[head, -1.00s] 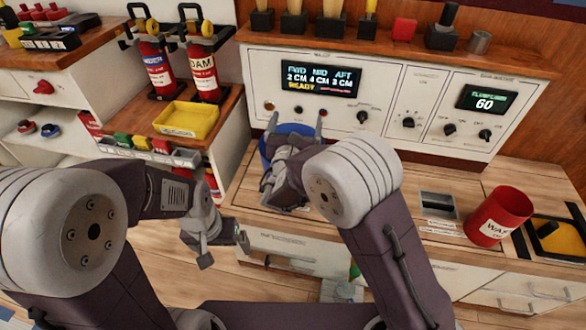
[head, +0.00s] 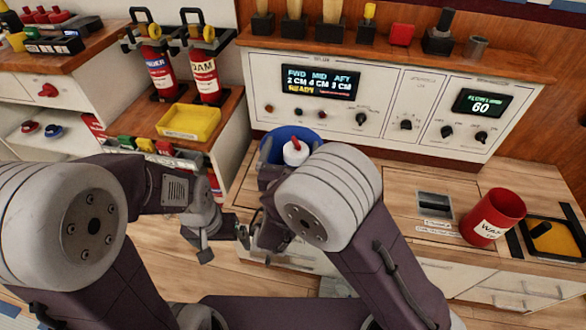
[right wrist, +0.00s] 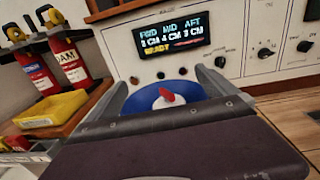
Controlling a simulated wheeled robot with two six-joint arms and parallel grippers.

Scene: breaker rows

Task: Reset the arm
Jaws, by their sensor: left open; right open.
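My left gripper (head: 224,246) is open and empty at the lower middle left of the head view, in front of the counter. My right gripper (right wrist: 162,80) is open; its two fingers stand apart at either side in the right wrist view, with nothing gripped. In the head view its fingers are mostly hidden by my own right arm. Beyond it stands a blue tub (head: 277,140) holding a white item with a red top (head: 296,149); the same red top shows between the fingers in the right wrist view (right wrist: 166,96).
A panel with a lit screen (head: 320,81) rises behind the tub. A yellow tray (head: 190,122) and two red extinguishers (head: 205,78) are at left. A red cup (head: 494,216) and a black-rimmed yellow tray (head: 560,238) are at right. The counter between tub and cup is fairly clear.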

